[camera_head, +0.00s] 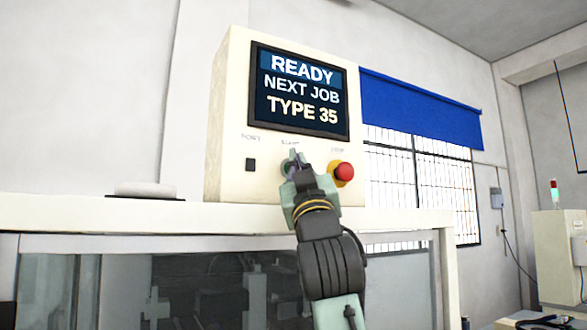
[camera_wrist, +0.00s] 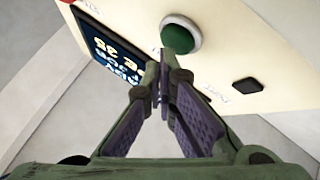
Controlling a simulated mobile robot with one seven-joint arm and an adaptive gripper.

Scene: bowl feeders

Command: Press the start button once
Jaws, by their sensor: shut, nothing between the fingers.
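A cream control box (camera_head: 232,110) stands on the machine's white top ledge. Its screen (camera_head: 299,92) reads "READY NEXT JOB TYPE 35". The green start button (camera_wrist: 181,34) shows in the wrist view, round and raised in a pale ring; in the head view my gripper mostly hides it. My gripper (camera_head: 293,158) is shut and empty in front of the button. In the wrist view the closed fingertips (camera_wrist: 161,75) lie just below the button in the picture. I cannot tell whether they touch it.
A red stop button (camera_head: 344,171) on a yellow base sits close to the right of my gripper. A black square switch (camera_head: 250,165) is to the left; it also shows in the wrist view (camera_wrist: 247,85). The white ledge (camera_head: 100,212) runs below the box.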

